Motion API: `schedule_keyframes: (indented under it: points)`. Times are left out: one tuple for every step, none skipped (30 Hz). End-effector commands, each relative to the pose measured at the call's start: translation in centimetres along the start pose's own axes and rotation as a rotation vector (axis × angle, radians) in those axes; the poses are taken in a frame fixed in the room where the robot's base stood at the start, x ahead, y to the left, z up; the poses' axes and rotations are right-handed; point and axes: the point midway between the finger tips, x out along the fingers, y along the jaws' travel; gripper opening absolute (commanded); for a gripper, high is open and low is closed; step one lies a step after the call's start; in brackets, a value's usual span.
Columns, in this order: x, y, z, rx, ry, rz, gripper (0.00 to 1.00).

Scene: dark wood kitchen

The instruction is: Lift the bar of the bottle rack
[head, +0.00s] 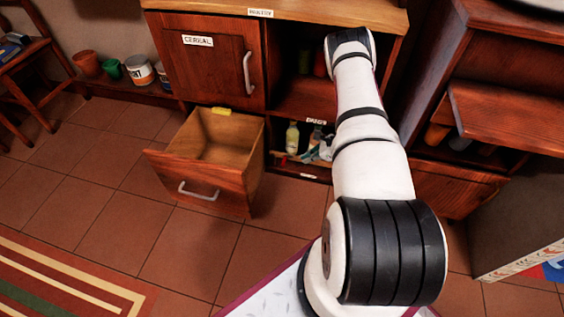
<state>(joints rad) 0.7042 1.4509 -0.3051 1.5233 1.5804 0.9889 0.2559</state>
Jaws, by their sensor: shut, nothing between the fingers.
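Several bottles and small items stand in a low open compartment of the wooden cabinet, left of my arm; one is a pale bottle (292,138). This may be the bottle rack, but I cannot make out a bar on it for certain. My white arm reaches forward over the floor and up to the cabinet's right part. It covers the right side of this compartment. My gripper does not show; the far end of the arm is hidden behind its own links.
An open, empty-looking drawer (208,187) juts out left of the bottles. Above it is a closed cabinet door (212,67) with a metal handle. Another wooden cabinet (500,110) stands close on the right. Tiled floor (185,250) is free in front, with a striped rug (60,285) at left.

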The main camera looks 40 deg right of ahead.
Motion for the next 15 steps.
schedule_keyframes:
  points:
    - [0.25, 0.02, -0.53, 0.008, 0.001, -0.004, 0.0]
    - [0.31, 0.03, -0.66, 0.011, 0.001, -0.005, 0.0]
    - [0.35, 0.04, -0.75, 0.013, 0.001, -0.006, 0.0]
    - [0.36, 0.04, -0.78, 0.014, 0.001, -0.006, 0.0]
    - [0.36, 0.04, -0.78, 0.014, 0.001, -0.006, 0.0]
    - [0.34, 0.04, -0.75, 0.014, 0.001, -0.006, 0.0]
    - [0.33, 0.04, -0.73, 0.013, 0.001, -0.006, 0.0]
    - [0.33, 0.04, -0.71, 0.013, 0.001, -0.006, 0.0]
    - [0.33, 0.04, -0.7, 0.013, 0.001, -0.006, 0.0]
    - [0.33, 0.05, -0.69, 0.013, 0.001, -0.005, 0.0]
    - [0.33, 0.05, -0.69, 0.013, 0.001, -0.005, 0.0]
    - [0.38, 0.06, -0.69, 0.012, 0.001, -0.005, 0.0]
    - [0.46, 0.07, -0.69, 0.012, 0.001, -0.005, 0.0]
    - [0.6, 0.08, -0.7, 0.012, 0.001, -0.004, 0.0]
    - [0.87, 0.09, -0.72, 0.012, 0.001, -0.004, 0.0]
